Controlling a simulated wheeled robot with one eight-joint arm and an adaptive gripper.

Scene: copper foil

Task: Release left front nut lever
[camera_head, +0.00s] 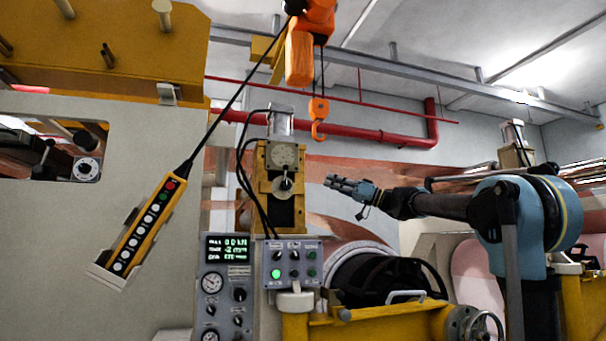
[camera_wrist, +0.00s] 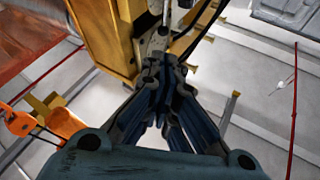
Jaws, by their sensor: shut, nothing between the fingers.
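My gripper (camera_head: 330,181) is shut and empty in the head view, held in mid-air and pointing left. It is to the right of a yellow machine housing (camera_head: 262,200) with a round dial and a grey disc with a knob (camera_head: 285,187). In the wrist view my gripper's fingers (camera_wrist: 163,65) are together, with the yellow housing (camera_wrist: 100,32) beyond them. No contact with the housing is clear. I cannot tell which part is the left front nut lever.
A control panel (camera_head: 226,280) and a smaller button box (camera_head: 292,262) stand below the housing. A yellow pendant (camera_head: 145,225) hangs at left on a black cable. An orange hoist hook (camera_head: 318,125) hangs above my gripper. A yellow frame with a handwheel (camera_head: 483,328) is below my arm.

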